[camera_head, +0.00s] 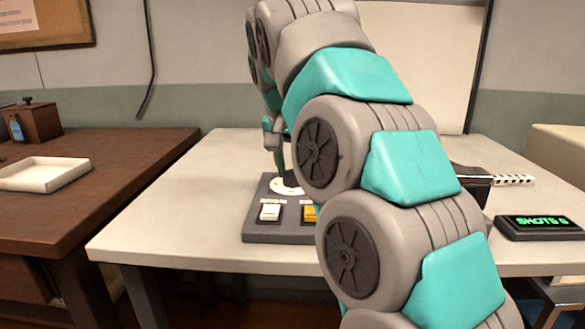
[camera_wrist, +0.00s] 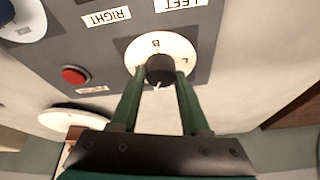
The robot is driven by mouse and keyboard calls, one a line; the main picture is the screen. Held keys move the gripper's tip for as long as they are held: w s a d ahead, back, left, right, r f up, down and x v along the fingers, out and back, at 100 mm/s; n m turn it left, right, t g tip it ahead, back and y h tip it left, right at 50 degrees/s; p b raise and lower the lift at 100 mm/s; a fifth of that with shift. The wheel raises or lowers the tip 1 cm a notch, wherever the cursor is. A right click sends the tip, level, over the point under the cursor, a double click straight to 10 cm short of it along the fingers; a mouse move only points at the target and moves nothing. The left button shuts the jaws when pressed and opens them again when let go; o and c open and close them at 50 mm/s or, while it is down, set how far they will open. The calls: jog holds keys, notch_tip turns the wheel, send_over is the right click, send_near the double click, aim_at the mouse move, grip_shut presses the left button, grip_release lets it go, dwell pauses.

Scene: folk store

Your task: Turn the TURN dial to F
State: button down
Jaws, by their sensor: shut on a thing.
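The dial has a black knob (camera_wrist: 160,69) on a round white plate (camera_wrist: 181,48). In the wrist view a letter B shows on the plate beyond the knob and an L to its right; a mark at the left is partly covered. A small white mark shows on the knob's near side, away from the B. My gripper (camera_wrist: 161,76) is shut on the knob, one finger on each side. In the head view the white plate (camera_head: 284,186) is at the back of a grey panel (camera_head: 262,236). My arm hides the panel's right part.
Labels LEFT (camera_wrist: 177,4) and RIGHT (camera_wrist: 105,18), a red button (camera_wrist: 75,75) and another round white plate (camera_wrist: 31,27) are on the panel. In the head view, white (camera_head: 270,213) and yellow (camera_head: 310,214) buttons are in front. A SHOTS display (camera_head: 540,228) is at right.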

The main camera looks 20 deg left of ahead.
jog(key=shift+d+n+g+y, duration=0.15)
jog(key=shift+n+y, duration=0.3)
jog(key=shift+n, duration=0.8)
jog(key=shift+a+n+g+y, duration=0.15)
jog(key=shift+n+y, duration=0.3)
jog(key=shift+n, duration=0.8)
jog(key=shift+d, duration=0.1)
jog(key=shift+c, duration=1.9)
grip_release()
